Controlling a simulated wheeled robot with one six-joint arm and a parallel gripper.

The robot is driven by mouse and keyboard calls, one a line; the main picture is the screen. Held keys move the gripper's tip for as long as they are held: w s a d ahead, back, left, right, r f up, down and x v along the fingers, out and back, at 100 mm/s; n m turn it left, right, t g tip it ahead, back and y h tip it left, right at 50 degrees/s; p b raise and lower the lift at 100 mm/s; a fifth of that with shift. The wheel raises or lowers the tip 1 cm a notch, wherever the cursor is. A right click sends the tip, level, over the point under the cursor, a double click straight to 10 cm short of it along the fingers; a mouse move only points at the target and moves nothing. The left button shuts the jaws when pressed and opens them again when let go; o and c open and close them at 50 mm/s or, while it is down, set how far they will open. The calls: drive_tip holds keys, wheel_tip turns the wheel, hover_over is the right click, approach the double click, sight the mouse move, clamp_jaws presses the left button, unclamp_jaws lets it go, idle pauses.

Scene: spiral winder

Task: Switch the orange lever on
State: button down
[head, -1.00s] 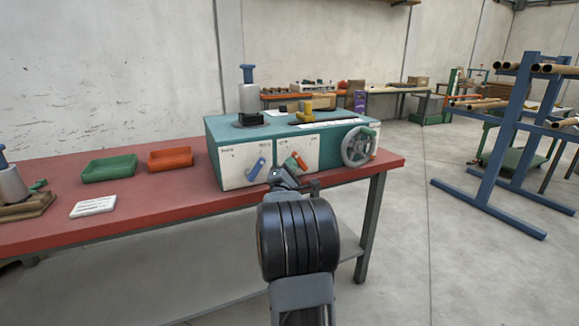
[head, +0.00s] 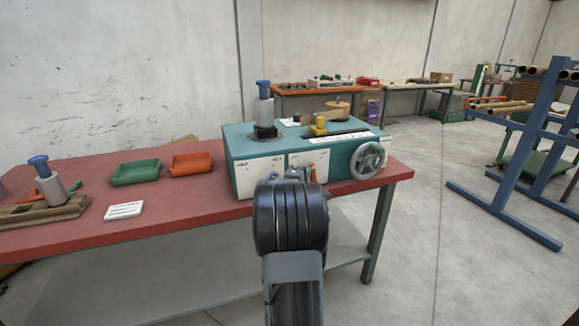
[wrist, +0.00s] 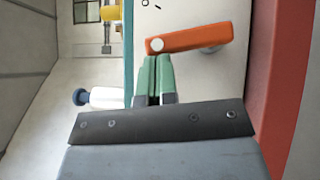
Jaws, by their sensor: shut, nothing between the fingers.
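The orange lever (head: 312,173) is on the white front panel of the teal machine (head: 240,142), right of my gripper (head: 298,173). In the wrist view the orange lever (wrist: 190,39) lies across the panel, with a white round spot at its left end. The green fingertips of my gripper (wrist: 153,76) are together and empty, right beside that spotted end. I cannot tell whether they touch it.
A grey handwheel (head: 368,160) is on the machine's right front. The red bench (head: 90,228) holds a green tray (head: 136,172), an orange tray (head: 191,164) and a white card (head: 124,210) to the left. A blue rack (head: 505,180) stands on the floor at right.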

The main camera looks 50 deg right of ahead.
drive_tip(key=d+r+m+y+p, duration=0.1)
drive_tip(key=p, duration=0.3)
drive_tip(key=s+d+r+m+y+p, duration=0.1)
drive_tip(key=m+y+p, duration=0.1)
drive_tip(key=p, duration=0.3)
drive_tip(key=shift+s+r+g, duration=0.2)
drive_tip(key=shift+g, duration=0.2)
drive_tip(key=d+m+y+p, duration=0.1)
drive_tip(key=p, duration=0.1)
drive_tip(key=s+d+m+y+p, duration=0.1)
drive_tip(key=p, duration=0.2)
drive_tip(key=shift+s+d+f, duration=0.1)
drive_tip(key=shift+d+f, duration=0.05)
drive_tip(key=shift+f, duration=0.2)
drive_tip(key=p, duration=0.4)
approach(312, 164)
drive_tip(key=r, duration=0.1)
drive_tip(key=a+r, duration=0.1)
drive_tip(key=r, duration=0.1)
drive_tip(key=shift+s+a, duration=0.15)
drive_tip(key=shift+s, duration=0.25)
